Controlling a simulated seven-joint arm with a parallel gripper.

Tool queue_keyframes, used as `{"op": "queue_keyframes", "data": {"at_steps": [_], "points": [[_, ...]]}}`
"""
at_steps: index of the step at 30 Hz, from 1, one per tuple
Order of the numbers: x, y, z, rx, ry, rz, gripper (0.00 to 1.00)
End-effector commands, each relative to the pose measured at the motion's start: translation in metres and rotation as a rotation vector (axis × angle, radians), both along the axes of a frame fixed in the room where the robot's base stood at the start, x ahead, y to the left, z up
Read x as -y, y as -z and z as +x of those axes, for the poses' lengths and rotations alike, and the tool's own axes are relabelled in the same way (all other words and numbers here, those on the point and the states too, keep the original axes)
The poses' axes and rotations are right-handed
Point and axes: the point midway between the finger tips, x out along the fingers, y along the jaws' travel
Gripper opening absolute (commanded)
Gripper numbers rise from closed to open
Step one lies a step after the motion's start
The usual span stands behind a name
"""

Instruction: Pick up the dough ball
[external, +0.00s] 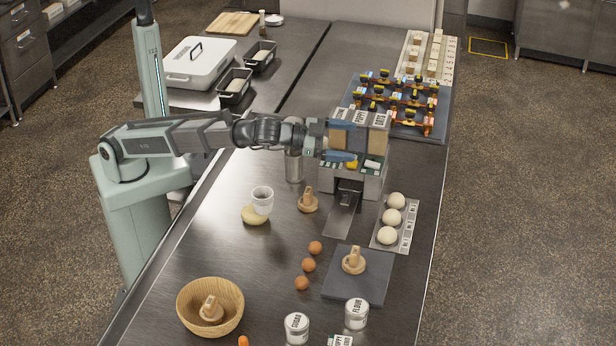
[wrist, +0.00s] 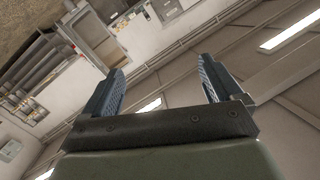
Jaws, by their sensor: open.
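Three pale dough balls (external: 392,217) sit in a row on a labelled strip tray (external: 410,228) at the right of the steel table. My gripper (external: 347,141) is open, held in front of the boxy dispenser-like unit, behind and left of the dough balls. In the wrist view my gripper (wrist: 162,88) shows two dark fingers spread apart with nothing between them. That view faces the wall and ceiling, so no dough shows there.
The labelled unit (external: 371,174) stands close to my gripper. A wooden stamp (external: 308,202), several brown eggs (external: 308,265), a dark slab (external: 359,287) with another stamp, a wooden bowl (external: 232,304) and jars (external: 356,313) are nearer the front. Bare table lies around the cup.

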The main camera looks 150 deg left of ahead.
Motion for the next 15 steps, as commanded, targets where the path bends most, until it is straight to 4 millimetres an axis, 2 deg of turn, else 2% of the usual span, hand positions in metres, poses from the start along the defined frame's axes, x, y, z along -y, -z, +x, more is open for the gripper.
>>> {"op": "queue_keyframes", "data": {"at_steps": [1, 6, 11, 15], "points": [[-0.023, 0.001, -0.02, -0.001, -0.043, -0.02, 0.93], [-0.088, 0.008, -0.083, -0.002, -0.173, -0.095, 0.93], [-0.14, 0.016, -0.147, 0.001, -0.293, -0.166, 0.93], [-0.179, 0.023, -0.206, 0.005, -0.395, -0.233, 0.93]]}}
